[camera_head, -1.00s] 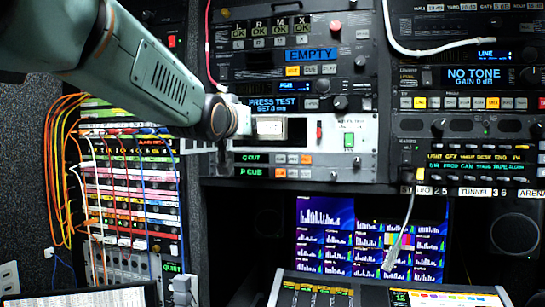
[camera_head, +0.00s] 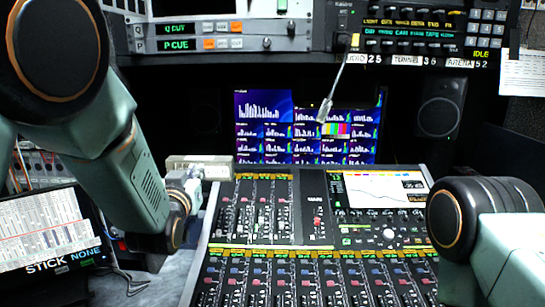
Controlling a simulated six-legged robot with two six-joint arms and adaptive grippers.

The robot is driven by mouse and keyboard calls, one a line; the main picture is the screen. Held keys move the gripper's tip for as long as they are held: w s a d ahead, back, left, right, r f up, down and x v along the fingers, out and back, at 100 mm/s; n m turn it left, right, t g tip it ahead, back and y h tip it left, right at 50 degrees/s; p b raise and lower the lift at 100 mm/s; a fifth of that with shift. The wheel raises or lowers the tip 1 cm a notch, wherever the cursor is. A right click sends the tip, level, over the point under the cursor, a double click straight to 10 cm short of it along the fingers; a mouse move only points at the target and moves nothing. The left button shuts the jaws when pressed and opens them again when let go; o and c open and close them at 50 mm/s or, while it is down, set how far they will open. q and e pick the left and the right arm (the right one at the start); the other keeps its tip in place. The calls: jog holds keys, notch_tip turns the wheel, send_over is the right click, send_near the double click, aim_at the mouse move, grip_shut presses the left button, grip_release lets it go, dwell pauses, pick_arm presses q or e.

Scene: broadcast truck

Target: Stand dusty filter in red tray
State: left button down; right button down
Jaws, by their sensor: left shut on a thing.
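My left gripper (camera_head: 195,185) is in the left middle of the head view, beside the upper left corner of the mixing console. It is shut on a pale grey-beige, flat block, which looks like the dusty filter (camera_head: 208,164). The filter is held with its long side level, in front of the dark recess under the rack. Its lower part is partly hidden by the gripper. No red tray shows in the view. My right arm shows at the lower right, but its gripper is out of view.
The mixing console (camera_head: 320,245) fills the lower middle. A speaker (camera_head: 440,105) stands at the right. A screen with a list (camera_head: 42,225) is at the lower left.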

pick_arm(q)
jog(key=s+f+b, duration=0.3)
jog(key=s+f, duration=0.4)
jog(key=f, duration=0.2)
jog(key=s+f+b, duration=0.4)
jog(key=s+f, duration=0.3)
jog(key=f, duration=0.3)
jog(key=s+f+b, duration=0.3)
jog(key=s+f, duration=0.4)
jog(key=f, duration=0.3)
jog(key=shift+a+b, duration=0.25)
jog(key=shift+b, duration=0.05)
jog(key=shift+d, duration=0.1)
